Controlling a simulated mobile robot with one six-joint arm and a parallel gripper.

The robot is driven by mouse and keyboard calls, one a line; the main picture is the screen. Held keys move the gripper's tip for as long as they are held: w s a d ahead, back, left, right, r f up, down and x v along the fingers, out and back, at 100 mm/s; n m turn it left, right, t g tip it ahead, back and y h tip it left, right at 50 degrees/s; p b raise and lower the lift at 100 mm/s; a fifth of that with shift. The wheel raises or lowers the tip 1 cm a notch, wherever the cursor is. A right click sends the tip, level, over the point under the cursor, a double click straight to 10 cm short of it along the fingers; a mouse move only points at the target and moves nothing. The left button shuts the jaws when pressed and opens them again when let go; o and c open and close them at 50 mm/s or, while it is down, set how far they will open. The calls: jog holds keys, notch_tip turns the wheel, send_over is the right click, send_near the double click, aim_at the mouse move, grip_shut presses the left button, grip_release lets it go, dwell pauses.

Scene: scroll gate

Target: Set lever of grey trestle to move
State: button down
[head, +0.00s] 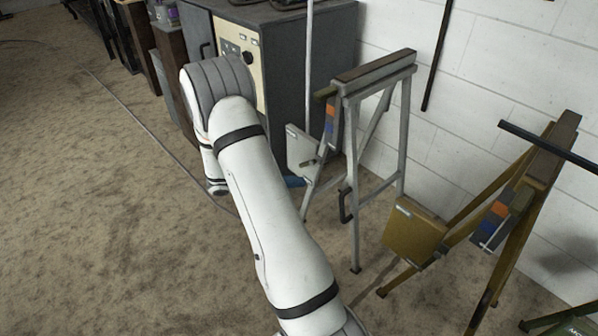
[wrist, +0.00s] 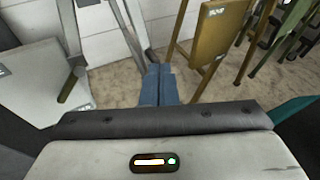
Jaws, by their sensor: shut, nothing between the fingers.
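The grey trestle (head: 378,78) stands upright by the white wall in the head view. A short olive grip (head: 326,92), apparently its lever, sticks out at its upper left, above a plate with orange and blue patches (head: 331,120). A pale grey panel (head: 301,150) is low on its left side; it also shows at the left of the wrist view (wrist: 35,80), with a small olive handle (wrist: 68,86). My gripper (wrist: 158,72) is shut and empty, its blue fingers together, beside the panel and below the grip. In the head view, my arm hides most of it.
A yellow trestle (head: 545,155) with its own panel (head: 412,232) and coloured plate stands to the right. A dark grey cabinet (head: 285,60) is behind my arm. A thin upright pole (head: 308,60) stands before it. The floor at left is open.

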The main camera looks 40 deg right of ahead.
aim_at(307, 164)
jog(key=w+d+f+n+t+h+p, duration=0.1)
jog(key=w+f+n+t+h, duration=0.2)
jog(key=f+n+t, duration=0.2)
jog(key=w+d+f+n+t+h+p, duration=0.2)
jog(key=w+f+n+t, duration=0.2)
jog(key=f+n, duration=0.6)
notch_tip(307, 164, down, 4)
jog(key=shift+d+t+h, duration=0.3)
jog(key=shift+t+h, duration=0.1)
jog(key=shift+t, duration=0.6)
jog(key=shift+d, duration=0.1)
jog(key=b+x, duration=0.2)
jog(key=x, duration=0.8)
jog(key=shift+d+f, duration=0.1)
jog(key=shift+d, duration=0.05)
jog(key=w+r, duration=0.1)
jog(key=w+r+b, duration=0.1)
jog(key=r, duration=0.1)
jog(key=shift+w+a, duration=0.35)
jog(key=shift+w, duration=0.05)
